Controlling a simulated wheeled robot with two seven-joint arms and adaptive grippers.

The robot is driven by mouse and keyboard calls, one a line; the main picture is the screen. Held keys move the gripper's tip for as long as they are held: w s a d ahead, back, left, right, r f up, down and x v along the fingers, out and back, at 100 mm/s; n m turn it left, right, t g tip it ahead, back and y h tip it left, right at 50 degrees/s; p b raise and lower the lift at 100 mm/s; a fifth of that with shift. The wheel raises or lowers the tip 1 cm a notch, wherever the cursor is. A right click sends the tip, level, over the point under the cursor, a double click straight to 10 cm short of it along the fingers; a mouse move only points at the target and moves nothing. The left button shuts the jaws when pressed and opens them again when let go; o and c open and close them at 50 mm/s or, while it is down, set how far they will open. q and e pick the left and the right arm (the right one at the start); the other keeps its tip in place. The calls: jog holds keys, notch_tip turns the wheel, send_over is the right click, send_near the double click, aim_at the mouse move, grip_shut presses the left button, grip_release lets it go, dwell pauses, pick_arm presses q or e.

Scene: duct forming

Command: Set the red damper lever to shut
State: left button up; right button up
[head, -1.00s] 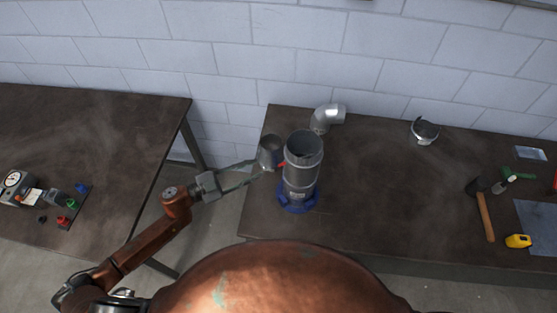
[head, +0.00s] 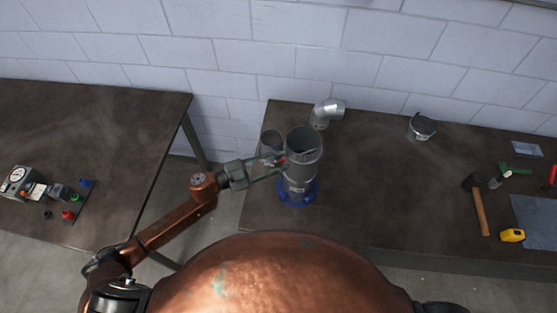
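The red damper lever (head: 281,161) shows as a small red bit on the left side of the upright grey metal duct (head: 301,170). The duct stands in a blue base ring (head: 297,192) near the front left of the right-hand bench. My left gripper (head: 280,164) reaches in from the left with its fingers at the lever, one on the far side and one on the near side. The fingers look apart; whether they touch the lever is too small to tell. The lever is partly hidden by the fingers. My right gripper is not in view.
A duct elbow (head: 328,111) and a metal collar (head: 422,127) lie farther back. A hammer (head: 480,209) and yellow tape measure (head: 513,235) lie right. The bench middle is clear.

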pick_arm(q)
jog(key=shift+c, duration=0.2)
grip_shut()
dwell(0.4)
